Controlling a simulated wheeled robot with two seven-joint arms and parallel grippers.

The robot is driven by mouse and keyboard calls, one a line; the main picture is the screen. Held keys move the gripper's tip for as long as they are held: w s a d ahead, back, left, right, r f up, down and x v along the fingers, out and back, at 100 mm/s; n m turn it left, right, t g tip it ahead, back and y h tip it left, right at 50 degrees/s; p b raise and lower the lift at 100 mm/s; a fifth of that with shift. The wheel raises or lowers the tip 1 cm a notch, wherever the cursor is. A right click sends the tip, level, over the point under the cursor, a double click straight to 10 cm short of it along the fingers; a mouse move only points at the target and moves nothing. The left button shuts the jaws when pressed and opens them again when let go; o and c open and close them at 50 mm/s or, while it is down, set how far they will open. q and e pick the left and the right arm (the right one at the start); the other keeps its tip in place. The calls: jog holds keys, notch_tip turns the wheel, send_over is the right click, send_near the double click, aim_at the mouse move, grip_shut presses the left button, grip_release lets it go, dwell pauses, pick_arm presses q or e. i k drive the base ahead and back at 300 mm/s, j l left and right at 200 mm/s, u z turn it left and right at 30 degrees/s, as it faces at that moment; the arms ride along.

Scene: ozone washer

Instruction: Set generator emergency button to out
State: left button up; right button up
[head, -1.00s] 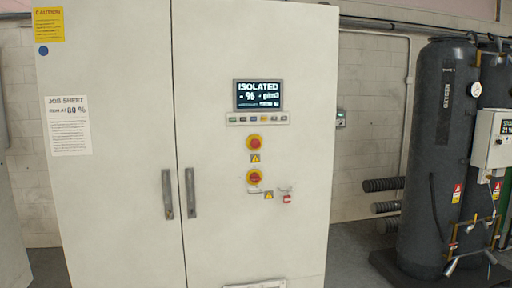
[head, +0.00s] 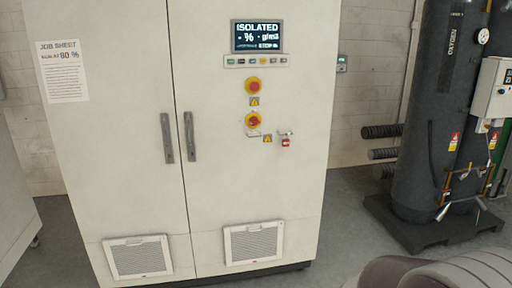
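The generator cabinet (head: 225,190) stands ahead, a tall cream two-door unit. Its right door carries a display (head: 257,36) reading "ISOLATED" above a row of small buttons. Below are two red knobs on yellow discs: an upper one (head: 254,86) and a lower one (head: 254,120). The upper looks like a round mushroom button; the lower seems to be a rotary handle. Whether either is pressed in or out cannot be told. A small red padlock-like item (head: 286,141) hangs right of the lower knob. Neither gripper is in view.
A job sheet (head: 63,71) reading "80 %" is on the left door. Two door handles (head: 167,138) meet at the middle. A dark oxygen tank (head: 432,120) with a control box (head: 494,90) stands right. Part of my own arm shows at the lower right. The floor before the cabinet looks clear.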

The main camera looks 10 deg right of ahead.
aim_at(254, 86)
jog(key=i+l, duration=0.1)
jog(key=i, duration=0.55)
jog(key=i+l, duration=0.1)
jog(key=i, duration=0.6)
